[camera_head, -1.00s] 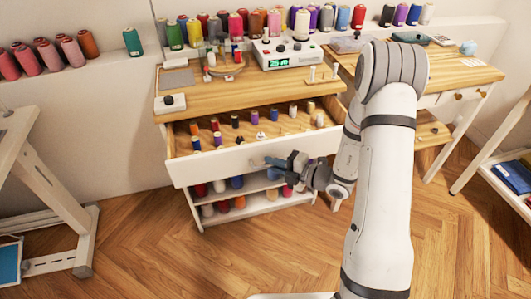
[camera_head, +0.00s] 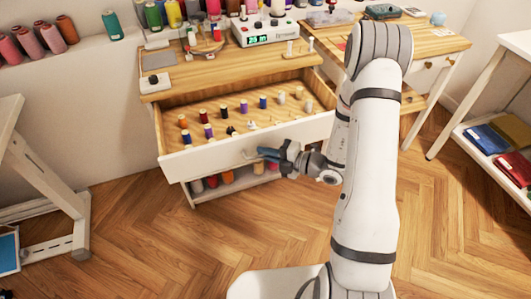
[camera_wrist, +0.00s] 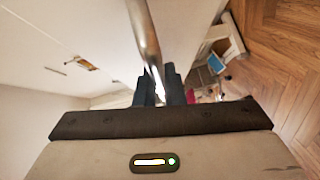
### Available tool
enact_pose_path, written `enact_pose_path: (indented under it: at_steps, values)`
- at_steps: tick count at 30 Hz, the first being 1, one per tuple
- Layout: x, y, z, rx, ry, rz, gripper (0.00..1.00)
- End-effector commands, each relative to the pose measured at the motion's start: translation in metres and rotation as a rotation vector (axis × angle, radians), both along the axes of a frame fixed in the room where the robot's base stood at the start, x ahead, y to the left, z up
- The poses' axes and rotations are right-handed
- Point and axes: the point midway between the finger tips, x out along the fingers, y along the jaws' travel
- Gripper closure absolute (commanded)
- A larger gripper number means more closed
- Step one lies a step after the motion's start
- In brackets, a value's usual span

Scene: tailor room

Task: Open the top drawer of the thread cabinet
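The thread cabinet (camera_head: 157,96) has a wooden top and a white frame. Its top drawer (camera_head: 215,158) is pulled well out, and its inside shows several small spools in rows. The drawer's metal bar handle (camera_head: 248,155) is at the middle of the white front. My gripper (camera_head: 268,153) is at this handle, coming from the right. In the wrist view the handle (camera_wrist: 146,40) runs down between the two dark fingers (camera_wrist: 158,88), which are closed around it. The fingers hide part of the handle.
A lower shelf with spools (camera_head: 227,178) lies below the drawer. A white stand (camera_head: 60,190) is at the left, a second wooden table (camera_head: 438,45) is at the back right, and a shelf with folded cloth (camera_head: 490,138) is at the right.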

Motion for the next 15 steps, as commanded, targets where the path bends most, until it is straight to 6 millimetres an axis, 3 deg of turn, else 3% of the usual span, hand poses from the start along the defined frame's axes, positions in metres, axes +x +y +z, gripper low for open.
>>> enact_pose_path:
  at_steps: [4, 15]
  values:
    - [0.0005, -0.0003, -0.0003, -0.001, 0.0, -0.002, 0.82]
    - [-0.0043, -0.0098, 0.0018, 0.0, 0.001, -0.003, 0.82]
